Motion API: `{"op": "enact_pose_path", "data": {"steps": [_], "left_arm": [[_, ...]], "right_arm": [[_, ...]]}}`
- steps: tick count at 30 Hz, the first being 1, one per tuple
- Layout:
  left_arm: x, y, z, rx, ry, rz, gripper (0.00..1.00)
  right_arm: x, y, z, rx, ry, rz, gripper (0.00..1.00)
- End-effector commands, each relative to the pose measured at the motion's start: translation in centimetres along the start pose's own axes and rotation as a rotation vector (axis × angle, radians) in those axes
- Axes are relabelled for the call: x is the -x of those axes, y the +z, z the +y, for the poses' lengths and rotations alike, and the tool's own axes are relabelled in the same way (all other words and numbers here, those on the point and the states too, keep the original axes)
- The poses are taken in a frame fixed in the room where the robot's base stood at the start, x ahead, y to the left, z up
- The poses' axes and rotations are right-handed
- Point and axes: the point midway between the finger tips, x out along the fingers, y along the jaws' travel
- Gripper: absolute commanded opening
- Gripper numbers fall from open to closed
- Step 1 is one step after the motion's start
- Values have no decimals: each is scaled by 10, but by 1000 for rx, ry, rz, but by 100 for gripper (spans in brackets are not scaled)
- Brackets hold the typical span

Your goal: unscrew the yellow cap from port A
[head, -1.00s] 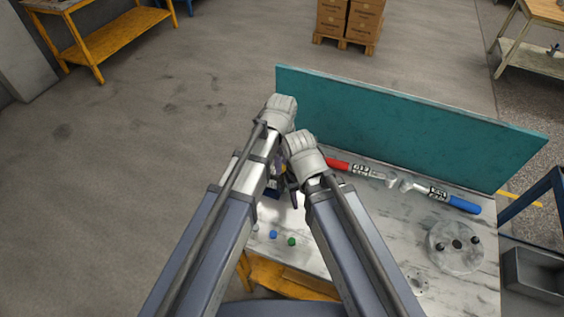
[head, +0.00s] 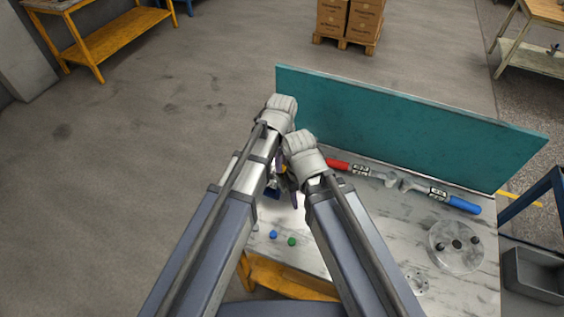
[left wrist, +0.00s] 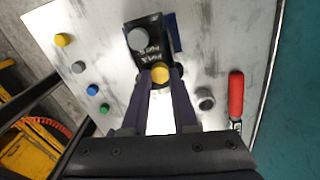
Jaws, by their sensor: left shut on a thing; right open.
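The motor (left wrist: 154,24) is a dark block with white lettering near the top of the left wrist view. A yellow cap (left wrist: 160,72) sits at its near end, between the tips of my left gripper (left wrist: 162,78), which is shut on it. The lettering beside it is too small to read surely. A grey round cap (left wrist: 138,39) is on the block's other end.
Loose yellow (left wrist: 62,40), grey (left wrist: 78,67), blue (left wrist: 92,90) and green (left wrist: 104,109) pieces lie on the table. A red-handled tool (head: 348,168), a blue-handled tool (head: 440,193) and a round plate (head: 456,246) lie right. A teal panel (head: 410,125) closes the back.

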Motion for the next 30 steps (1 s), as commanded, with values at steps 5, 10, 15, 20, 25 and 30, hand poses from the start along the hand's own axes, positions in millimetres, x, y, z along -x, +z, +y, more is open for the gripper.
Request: {"op": "enact_pose_path", "data": {"steps": [5, 10, 15, 20, 25, 30], "left_arm": [[0, 0, 0, 0, 0, 0, 0], [0, 0, 0, 0, 0, 0, 0], [0, 0, 0, 0, 0, 0, 0], [0, 0, 0, 86, 0, 0, 0], [1, 0, 0, 321, 0, 0, 0], [1, 0, 0, 474, 0, 0, 0]], "right_arm": [[0, 0, 0, 0, 0, 0, 50], [0, 0, 0, 0, 0, 0, 50], [0, 0, 0, 0, 0, 0, 50], [0, 0, 0, 0, 0, 0, 50], [1, 0, 0, 0, 0, 0, 50], [1, 0, 0, 0, 0, 0, 50]]}}
